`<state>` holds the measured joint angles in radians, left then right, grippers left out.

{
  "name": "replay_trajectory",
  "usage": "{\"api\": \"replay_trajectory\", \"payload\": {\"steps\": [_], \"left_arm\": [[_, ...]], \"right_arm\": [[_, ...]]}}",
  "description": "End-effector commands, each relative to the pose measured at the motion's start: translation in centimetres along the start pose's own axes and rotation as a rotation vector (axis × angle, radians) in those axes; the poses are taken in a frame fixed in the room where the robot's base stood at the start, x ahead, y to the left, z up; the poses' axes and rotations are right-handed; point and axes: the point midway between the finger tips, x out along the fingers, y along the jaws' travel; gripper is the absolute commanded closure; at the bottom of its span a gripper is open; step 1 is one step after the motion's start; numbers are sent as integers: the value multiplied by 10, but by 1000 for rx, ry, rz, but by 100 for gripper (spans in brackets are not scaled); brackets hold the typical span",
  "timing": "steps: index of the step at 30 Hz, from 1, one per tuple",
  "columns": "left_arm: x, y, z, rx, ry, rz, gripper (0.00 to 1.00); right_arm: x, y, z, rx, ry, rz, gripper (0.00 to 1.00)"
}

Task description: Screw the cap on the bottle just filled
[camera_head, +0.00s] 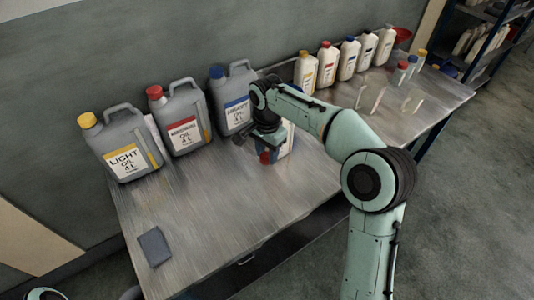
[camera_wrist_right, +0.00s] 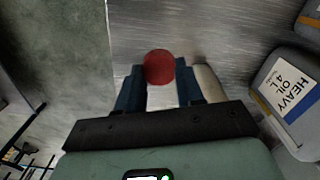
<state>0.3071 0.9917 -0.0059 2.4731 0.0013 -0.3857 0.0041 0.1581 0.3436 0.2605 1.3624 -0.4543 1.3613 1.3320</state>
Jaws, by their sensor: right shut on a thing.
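My right gripper (camera_head: 264,148) is over the front of the table, shut on a red cap (camera_head: 265,157). In the right wrist view the red cap (camera_wrist_right: 159,67) sits between the two dark blue fingertips (camera_wrist_right: 158,78). A pale bottle (camera_head: 289,138) with a label stands right behind the gripper in the head view, its top hidden by my arm. In the right wrist view a beige bottle (camera_wrist_right: 209,82) shows beside the right finger, partly covered. The cap appears apart from the bottle's top. My left gripper is not in view.
Three grey oil cans with yellow (camera_head: 125,148), red (camera_head: 180,118) and blue (camera_head: 234,98) caps stand at the back left. Several white bottles (camera_head: 327,66) stand at the back right, near a red funnel (camera_head: 402,34). A dark flat pad (camera_head: 154,246) lies front left.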

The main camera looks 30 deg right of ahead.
Motion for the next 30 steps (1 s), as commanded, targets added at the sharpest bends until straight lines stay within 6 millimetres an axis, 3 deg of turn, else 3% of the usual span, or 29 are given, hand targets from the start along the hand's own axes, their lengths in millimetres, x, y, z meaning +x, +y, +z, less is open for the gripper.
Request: {"api": "replay_trajectory", "payload": {"steps": [8, 11, 18, 21, 25, 30], "left_arm": [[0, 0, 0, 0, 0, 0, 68], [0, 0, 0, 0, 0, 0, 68], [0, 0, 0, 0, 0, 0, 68], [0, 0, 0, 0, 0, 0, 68], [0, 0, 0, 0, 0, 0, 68], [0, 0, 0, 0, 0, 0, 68]], "right_arm": [[9, -2, 3, -47, 3, 4, 91], [36, -7, 12, -205, 9, 14, 91], [131, -14, 58, -834, 12, 22, 91], [157, -13, 76, -1037, 6, 13, 91], [173, -11, 88, -1176, 1, 2, 91], [175, -11, 90, -1200, 2, -2, 91]]}}
